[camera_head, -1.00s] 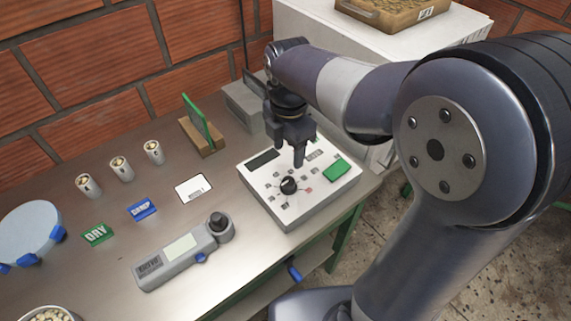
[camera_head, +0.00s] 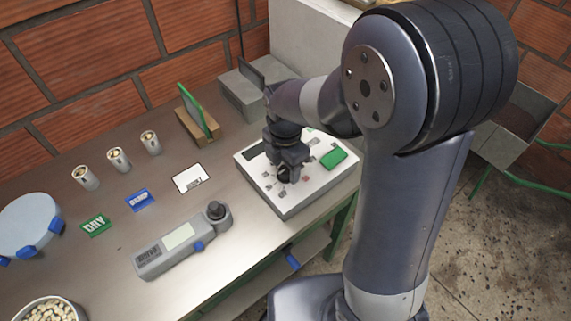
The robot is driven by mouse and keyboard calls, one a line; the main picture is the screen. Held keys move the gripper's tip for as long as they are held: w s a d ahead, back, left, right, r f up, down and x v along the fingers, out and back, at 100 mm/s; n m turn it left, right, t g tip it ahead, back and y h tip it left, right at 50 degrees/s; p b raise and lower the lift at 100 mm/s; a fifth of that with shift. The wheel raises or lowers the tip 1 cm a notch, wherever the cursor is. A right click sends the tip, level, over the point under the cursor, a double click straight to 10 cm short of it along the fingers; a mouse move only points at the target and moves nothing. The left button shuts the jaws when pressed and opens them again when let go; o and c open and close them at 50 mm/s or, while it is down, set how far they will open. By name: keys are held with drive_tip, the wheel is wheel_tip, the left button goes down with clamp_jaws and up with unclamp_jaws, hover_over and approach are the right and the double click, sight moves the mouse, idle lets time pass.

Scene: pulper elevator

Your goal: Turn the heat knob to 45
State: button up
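The white control box (camera_head: 290,207) stands at the right end of the metal table. It has a dark display at its upper left, a green button (camera_head: 333,158) at its right and small labels around a black heat knob (camera_head: 284,177). My gripper (camera_head: 287,175) points down over the knob, low on the panel. Its fingers hide most of the knob, with only a small dark part showing. I cannot tell whether the fingers touch the knob or are shut on it. The knob's pointer and the label numbers cannot be read.
A grey handheld meter (camera_head: 178,243) lies left of the box. A grey block (camera_head: 243,92) is behind the box.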

drive_tip(key=c, duration=1)
drive_tip(key=shift+o, duration=0.2)
drive_tip(key=shift+m, duration=0.4)
drive_tip(key=m, duration=0.4)
drive_tip(key=shift+m, duration=0.3)
drive_tip(key=m, duration=0.6)
drive_tip(key=shift+m, duration=0.3)
drive_tip(key=m, duration=1)
drive_tip(key=shift+m, duration=2.3)
